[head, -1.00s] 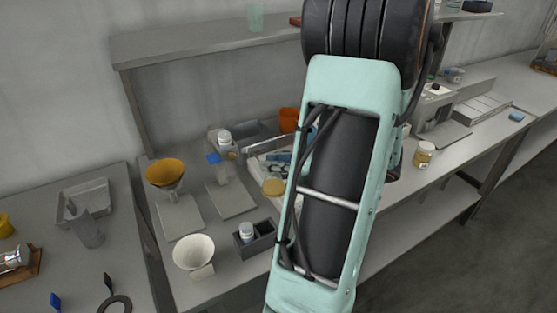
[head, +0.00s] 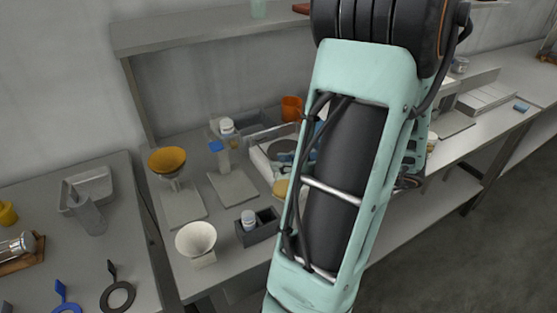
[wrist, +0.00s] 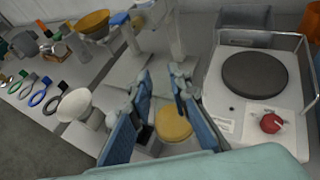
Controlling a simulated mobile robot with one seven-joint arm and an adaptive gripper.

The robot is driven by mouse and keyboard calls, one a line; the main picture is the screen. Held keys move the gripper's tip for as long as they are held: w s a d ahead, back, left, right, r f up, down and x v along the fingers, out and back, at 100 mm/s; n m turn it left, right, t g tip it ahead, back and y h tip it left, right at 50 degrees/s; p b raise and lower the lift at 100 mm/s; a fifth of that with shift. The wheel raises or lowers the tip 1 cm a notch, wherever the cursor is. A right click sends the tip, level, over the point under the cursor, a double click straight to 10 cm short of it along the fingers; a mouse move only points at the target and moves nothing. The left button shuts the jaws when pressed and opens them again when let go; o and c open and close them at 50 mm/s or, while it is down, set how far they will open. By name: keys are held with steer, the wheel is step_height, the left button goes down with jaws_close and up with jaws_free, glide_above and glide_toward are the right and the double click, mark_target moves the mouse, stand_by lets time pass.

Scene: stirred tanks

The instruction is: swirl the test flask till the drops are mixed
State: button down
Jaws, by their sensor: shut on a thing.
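My gripper (wrist: 160,112) shows in the wrist view as two blue-padded fingers with a gap between them.
The hotplate (wrist: 286,118) has a dark round top and a red knob. A shelf (head: 215,32) runs above the bench.

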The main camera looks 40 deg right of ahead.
steer(key=shift+s+d, duration=0.35)
steer(key=shift+d, duration=0.05)
steer(key=shift+s+d, duration=0.15)
steer(key=shift+d, duration=0.65)
steer(key=shift+w+d, duration=0.4)
steer(key=shift+w, duration=0.3)
steer(key=shift+w+d, duration=0.45)
steer(key=shift+w, duration=0.2)
steer(key=shift+w+d, duration=0.4)
steer(key=shift+w, duration=0.3)
